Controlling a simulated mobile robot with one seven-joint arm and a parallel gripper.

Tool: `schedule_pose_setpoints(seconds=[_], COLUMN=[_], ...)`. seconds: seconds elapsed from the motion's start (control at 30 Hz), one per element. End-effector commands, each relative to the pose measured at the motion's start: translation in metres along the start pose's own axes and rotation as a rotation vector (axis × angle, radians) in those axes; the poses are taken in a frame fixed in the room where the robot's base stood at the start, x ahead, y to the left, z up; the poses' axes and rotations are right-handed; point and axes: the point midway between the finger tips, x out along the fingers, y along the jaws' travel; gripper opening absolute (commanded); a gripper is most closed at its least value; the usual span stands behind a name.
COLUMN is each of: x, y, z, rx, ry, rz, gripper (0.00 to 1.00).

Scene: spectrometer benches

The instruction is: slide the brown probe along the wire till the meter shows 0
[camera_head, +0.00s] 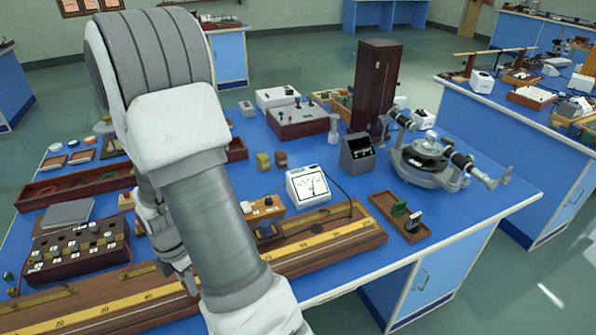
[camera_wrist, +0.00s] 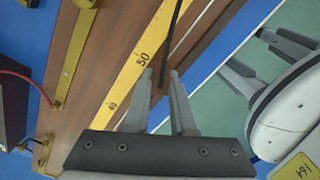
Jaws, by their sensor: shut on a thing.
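The long wooden wire board (camera_head: 330,238) with its yellow scale (camera_head: 125,302) lies along the bench's front. My gripper is mostly hidden behind my arm in the head view, its fingers (camera_head: 188,278) low over the board. In the wrist view, my gripper (camera_wrist: 163,82) is closed at the board by the scale's 50 mark (camera_wrist: 143,57). A slim dark piece, apparently the brown probe (camera_wrist: 161,87), shows between the fingertips. A black cord (camera_wrist: 176,22) runs up from there. The white meter (camera_head: 308,186) stands behind the board. Its needle is visible, but its reading is too small to tell.
A wooden tray with small blocks (camera_head: 388,212) lies right of the board. The spectrometer (camera_head: 430,158) stands behind it. A dark plug box (camera_head: 80,247) is on the left.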

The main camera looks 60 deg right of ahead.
Motion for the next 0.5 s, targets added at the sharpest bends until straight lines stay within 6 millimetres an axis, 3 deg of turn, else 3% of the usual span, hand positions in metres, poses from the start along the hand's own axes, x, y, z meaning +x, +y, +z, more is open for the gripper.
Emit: schedule_pose_setpoints(seconds=[0.5], x=[0.0048], y=[-0.0008], z=[-0.0082], rx=[-0.002], ry=[0.004], rz=[-0.014], gripper=[0.0])
